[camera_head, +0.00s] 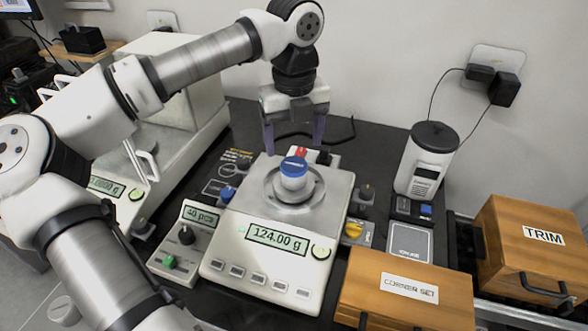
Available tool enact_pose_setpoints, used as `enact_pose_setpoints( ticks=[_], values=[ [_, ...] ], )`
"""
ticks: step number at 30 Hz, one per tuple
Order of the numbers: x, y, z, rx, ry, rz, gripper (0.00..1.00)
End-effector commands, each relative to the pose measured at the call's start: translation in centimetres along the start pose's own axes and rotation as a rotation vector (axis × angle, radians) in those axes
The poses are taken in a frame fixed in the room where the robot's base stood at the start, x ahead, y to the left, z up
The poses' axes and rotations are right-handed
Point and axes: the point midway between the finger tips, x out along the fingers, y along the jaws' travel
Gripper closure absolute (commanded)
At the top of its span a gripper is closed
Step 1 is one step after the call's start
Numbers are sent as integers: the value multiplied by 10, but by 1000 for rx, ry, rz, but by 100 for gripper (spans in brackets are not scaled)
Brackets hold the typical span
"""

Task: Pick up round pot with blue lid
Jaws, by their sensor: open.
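The round pot with the blue lid (294,175) is small and white. It stands upright on the round pan of the scale (224,247), whose display reads 124.00 g. My gripper (295,142) is open, with its fingers pointing down above and just behind the pot in the picture. The fingers look apart from the pot, and nothing is between them. The exact depth between the fingers and the pot is hard to tell.
At right are a white canister with a dark lid (427,160), a wooden CORNER SET box (410,307) and a TRIM box (530,255). A larger balance (170,125) stands behind my arm.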

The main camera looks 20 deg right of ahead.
Motion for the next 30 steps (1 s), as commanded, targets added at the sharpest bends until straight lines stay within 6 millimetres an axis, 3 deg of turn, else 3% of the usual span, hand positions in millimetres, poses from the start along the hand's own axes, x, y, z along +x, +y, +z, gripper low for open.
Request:
enact_pose_setpoints(
  ticks=[8,18,26,30],
  values=[
    [22,0,0,1,1,-2,26],
    [66,0,-1,1,0,-4,26],
    [69,0,-1,1,-1,-3,26],
    [69,0,-1,1,-1,-3,44]
  ],
)
